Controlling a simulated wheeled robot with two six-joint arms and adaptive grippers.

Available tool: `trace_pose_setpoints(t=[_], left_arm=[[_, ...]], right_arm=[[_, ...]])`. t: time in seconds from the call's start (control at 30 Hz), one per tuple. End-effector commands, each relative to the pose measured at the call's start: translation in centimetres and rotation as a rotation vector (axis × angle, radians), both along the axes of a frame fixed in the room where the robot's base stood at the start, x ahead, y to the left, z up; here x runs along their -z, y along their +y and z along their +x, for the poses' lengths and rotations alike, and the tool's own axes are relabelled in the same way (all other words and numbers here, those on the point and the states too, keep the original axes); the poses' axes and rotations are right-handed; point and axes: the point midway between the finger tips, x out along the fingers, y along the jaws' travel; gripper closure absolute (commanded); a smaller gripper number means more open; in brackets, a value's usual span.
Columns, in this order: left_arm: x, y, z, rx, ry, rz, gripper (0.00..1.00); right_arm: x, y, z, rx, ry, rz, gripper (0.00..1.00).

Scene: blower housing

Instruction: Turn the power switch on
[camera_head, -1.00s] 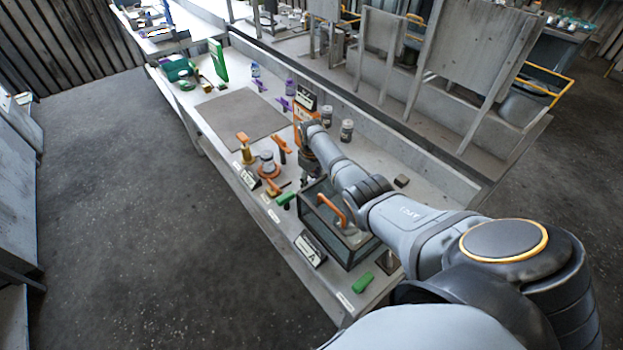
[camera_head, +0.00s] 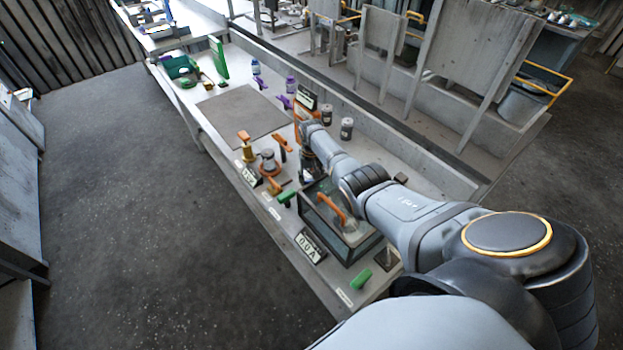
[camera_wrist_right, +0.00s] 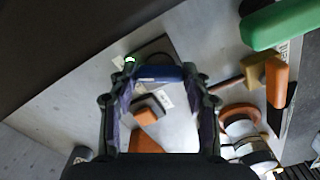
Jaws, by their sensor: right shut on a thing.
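My right gripper (camera_head: 306,168) is low over the bench, near the far left corner of the glass-walled box (camera_head: 350,248). In the wrist view, a dark blue bar (camera_wrist_right: 160,73) spans the gap between its fingertips, and the gripper is shut on it. The bar looks like the handle of the power switch, though the arm hides this spot in the head view. A small orange-topped block (camera_wrist_right: 147,113) shows between the fingers. My left gripper is not in view.
Near the gripper stand an orange panel (camera_head: 298,115), an orange-ringed round part (camera_head: 268,162) and a green handle (camera_head: 287,196). A display (camera_head: 310,246) in front of the box reads 0.0 A. Two grey canisters (camera_head: 346,129) stand behind. The grey mat (camera_head: 240,120) is clear.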

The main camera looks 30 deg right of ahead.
Motion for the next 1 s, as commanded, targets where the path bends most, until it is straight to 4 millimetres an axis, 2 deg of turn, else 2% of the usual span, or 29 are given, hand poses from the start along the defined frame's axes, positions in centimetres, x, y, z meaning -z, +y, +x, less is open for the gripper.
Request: trace_pose_setpoints(t=[0.5,0.53,0.7,1.0], left_arm=[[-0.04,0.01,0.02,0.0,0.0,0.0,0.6],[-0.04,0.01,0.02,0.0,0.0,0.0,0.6],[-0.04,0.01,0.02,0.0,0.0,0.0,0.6],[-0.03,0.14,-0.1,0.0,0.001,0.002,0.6]], right_arm=[[-0.01,0.0,0.02,0.022,-0.001,0.0,0.83],[-0.01,0.0,0.02,0.022,-0.001,0.0,0.5],[-0.02,0.0,0.02,0.021,-0.001,0.0,0.28],[-0.08,-0.01,0.03,0.021,-0.001,0.0,0.28]])
